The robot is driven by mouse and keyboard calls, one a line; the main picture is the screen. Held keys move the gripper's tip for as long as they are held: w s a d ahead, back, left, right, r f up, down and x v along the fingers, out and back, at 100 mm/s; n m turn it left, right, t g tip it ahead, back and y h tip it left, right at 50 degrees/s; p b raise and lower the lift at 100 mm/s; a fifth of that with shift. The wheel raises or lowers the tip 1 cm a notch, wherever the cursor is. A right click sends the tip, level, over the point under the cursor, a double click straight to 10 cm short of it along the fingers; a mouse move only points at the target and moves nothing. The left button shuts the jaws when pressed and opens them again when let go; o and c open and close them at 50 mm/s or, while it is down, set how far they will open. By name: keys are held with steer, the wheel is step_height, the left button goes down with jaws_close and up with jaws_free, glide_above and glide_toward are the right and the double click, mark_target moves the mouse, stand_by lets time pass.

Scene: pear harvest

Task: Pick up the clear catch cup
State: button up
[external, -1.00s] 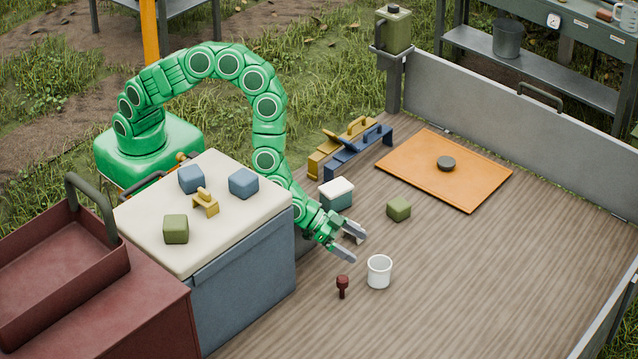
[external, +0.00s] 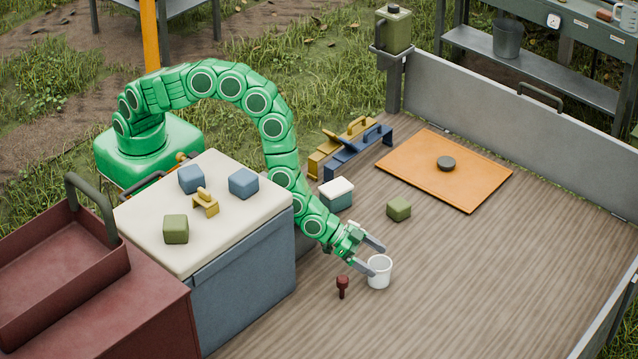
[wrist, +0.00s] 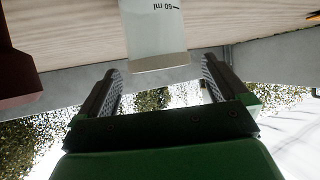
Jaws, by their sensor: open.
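The clear catch cup (external: 379,273) stands upright on the wooden deck, whitish and open at the top. In the wrist view the cup (wrist: 153,35) is see-through with a "60 ml" mark, and lies just beyond the fingertips, centred between them. My gripper (external: 376,256) is open, its two fingers close to the cup's upper left side. In the wrist view my gripper (wrist: 160,82) shows spread fingers with nothing between them. I cannot tell whether a fingertip touches the cup.
A small dark red peg-like object (external: 342,286) stands just left of the cup; a dark red shape (wrist: 15,70) shows at the wrist view's left. The deck right of the cup is clear.

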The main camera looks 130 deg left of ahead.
mark_target(385, 267)
steer(key=shift+f+x, duration=0.3)
steer(key=shift+x, duration=1.95)
steer(key=c, duration=1)
steer(key=shift+r, duration=0.1)
